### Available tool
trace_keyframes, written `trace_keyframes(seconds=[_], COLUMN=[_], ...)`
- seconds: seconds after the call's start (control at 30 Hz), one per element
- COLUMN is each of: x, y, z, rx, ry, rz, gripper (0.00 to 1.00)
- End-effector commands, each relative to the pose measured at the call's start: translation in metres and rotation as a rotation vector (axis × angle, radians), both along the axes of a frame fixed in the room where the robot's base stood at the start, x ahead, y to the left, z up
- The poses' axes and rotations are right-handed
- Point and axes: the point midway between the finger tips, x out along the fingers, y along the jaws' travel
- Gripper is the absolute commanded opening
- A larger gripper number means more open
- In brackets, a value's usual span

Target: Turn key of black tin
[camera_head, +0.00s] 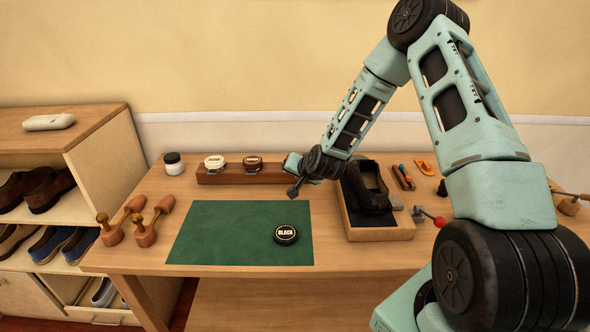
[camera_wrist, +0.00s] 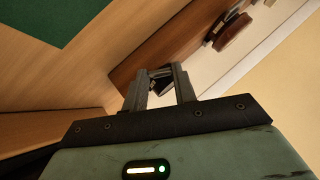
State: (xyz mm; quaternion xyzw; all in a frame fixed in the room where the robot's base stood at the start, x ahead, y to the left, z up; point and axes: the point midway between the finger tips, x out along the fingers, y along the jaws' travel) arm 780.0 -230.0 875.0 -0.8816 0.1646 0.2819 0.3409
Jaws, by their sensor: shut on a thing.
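The black tin (camera_head: 286,235) lies flat on the green mat (camera_head: 215,232), its "BLACK" label facing up. Its key cannot be made out. My gripper (camera_head: 294,191) is above the far right part of the mat, apart from the tin and beyond it in the picture. In the wrist view my gripper (camera_wrist: 160,88) has its two fingers around a small dark thing (camera_wrist: 160,74), too small and shaded to name. The black tin does not show in the wrist view.
A wooden rack (camera_head: 222,177) with a cream and a brown-lidded tin stands behind the mat. A tray (camera_head: 380,234) with a dark shoe is to the right. Shoe trees (camera_head: 145,235) lie left, near a small jar (camera_head: 173,164). The mat's left part is clear.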

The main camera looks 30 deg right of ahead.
Motion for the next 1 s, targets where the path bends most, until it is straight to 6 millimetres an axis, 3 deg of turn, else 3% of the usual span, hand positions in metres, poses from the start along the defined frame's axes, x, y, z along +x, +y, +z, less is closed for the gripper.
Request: trace_keyframes(seconds=[0.5, 1.0], x=[0.0057, 0.0065], y=[0.0074, 0.0074], z=[0.008, 0.0043], rx=[-0.342, -0.456], ry=[0.224, 0.303], rz=[0.002, -0.001], gripper=[0.04, 0.04])
